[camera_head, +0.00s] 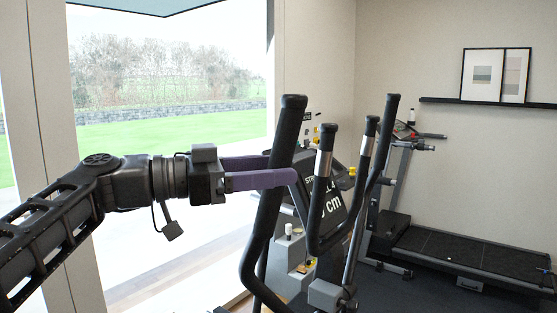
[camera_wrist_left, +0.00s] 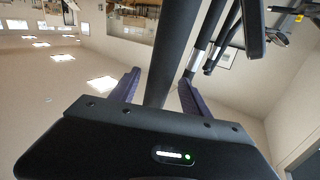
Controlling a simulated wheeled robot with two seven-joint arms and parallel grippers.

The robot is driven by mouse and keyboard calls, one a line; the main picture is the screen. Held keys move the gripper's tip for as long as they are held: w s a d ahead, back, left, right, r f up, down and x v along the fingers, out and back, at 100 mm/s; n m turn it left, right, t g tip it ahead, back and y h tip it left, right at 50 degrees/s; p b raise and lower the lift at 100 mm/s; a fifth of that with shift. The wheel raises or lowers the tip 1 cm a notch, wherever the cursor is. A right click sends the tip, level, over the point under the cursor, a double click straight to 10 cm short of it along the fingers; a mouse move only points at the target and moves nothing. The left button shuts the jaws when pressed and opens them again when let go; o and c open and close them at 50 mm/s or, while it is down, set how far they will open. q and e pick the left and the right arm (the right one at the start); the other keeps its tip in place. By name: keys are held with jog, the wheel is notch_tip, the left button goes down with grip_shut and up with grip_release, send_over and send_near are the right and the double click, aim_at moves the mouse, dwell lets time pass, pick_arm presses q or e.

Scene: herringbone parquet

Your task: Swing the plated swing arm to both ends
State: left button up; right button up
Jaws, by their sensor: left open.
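The elliptical machine has a long black swing arm (camera_head: 264,220) at its left, with a rounded top. Its bar also shows in the left wrist view (camera_wrist_left: 178,50). My left gripper (camera_head: 282,171) is open, with one purple finger in front of this bar and one behind it. In the left wrist view the bar runs between the two fingers; contact cannot be told. Two inner handles carry silver plates, a nearer one (camera_head: 324,164) and a farther one (camera_head: 367,146). No plate shows on the bar between my fingers. My right gripper is out of view.
Another long black arm (camera_head: 385,140) of the machine rises at the right. A dark console panel (camera_head: 330,205) stands behind the handles. A treadmill (camera_head: 450,247) stands by the right wall. A large window (camera_head: 170,90) is at the left.

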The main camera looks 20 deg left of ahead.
pick_arm(q)
jog(key=shift+w+d, duration=0.35)
jog(key=shift+d, duration=0.2)
grip_shut()
dwell(1.1)
